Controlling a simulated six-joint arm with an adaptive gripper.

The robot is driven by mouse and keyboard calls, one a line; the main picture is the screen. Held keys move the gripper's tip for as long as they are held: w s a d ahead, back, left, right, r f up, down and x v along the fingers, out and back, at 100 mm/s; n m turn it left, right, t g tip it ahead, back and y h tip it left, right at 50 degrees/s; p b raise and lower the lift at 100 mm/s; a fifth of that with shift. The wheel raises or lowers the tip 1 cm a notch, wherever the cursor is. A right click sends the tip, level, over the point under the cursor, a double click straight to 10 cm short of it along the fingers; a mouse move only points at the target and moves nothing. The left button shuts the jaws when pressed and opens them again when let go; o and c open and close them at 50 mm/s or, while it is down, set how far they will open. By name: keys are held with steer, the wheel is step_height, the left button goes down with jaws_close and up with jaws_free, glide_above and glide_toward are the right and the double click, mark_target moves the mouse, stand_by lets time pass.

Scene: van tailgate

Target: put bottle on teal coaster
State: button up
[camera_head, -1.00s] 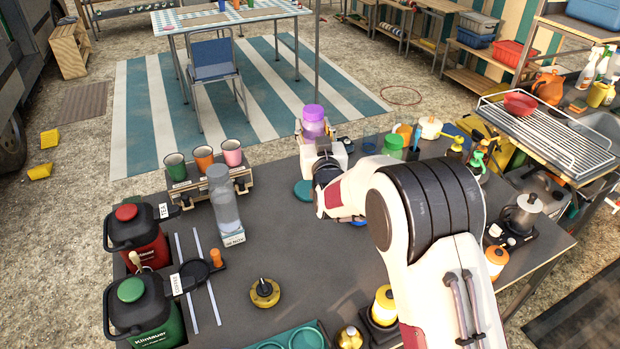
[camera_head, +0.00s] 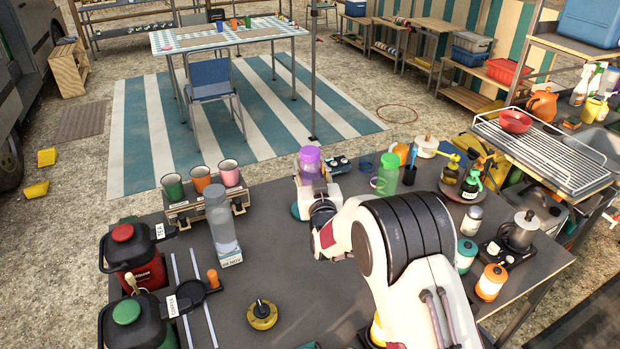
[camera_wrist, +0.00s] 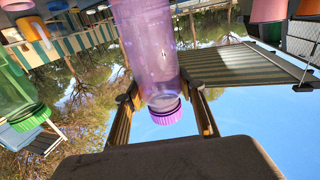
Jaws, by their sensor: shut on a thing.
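The purple bottle (camera_head: 309,158) stands upright, cap up, in my gripper (camera_head: 312,186). In the wrist view, which is upside down, the see-through purple bottle (camera_wrist: 148,45) with its ribbed cap is between my two fingers (camera_wrist: 162,100). The teal coaster (camera_head: 296,211) lies on the dark table; only its left edge shows beside my gripper. The bottle is at or just above the coaster's spot. My gripper hides the bottle's lower part, so I cannot tell whether it touches the coaster.
A green bottle (camera_head: 386,176) stands to the right. A dark gadget (camera_head: 339,164) lies just behind the purple bottle. The table between clear bottle and coaster is bare.

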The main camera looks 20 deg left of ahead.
mark_target(310, 178)
steer(key=shift+f, duration=1.85)
steer(key=o, duration=1.4)
steer(key=shift+o, duration=0.2)
steer(key=v, duration=1.2)
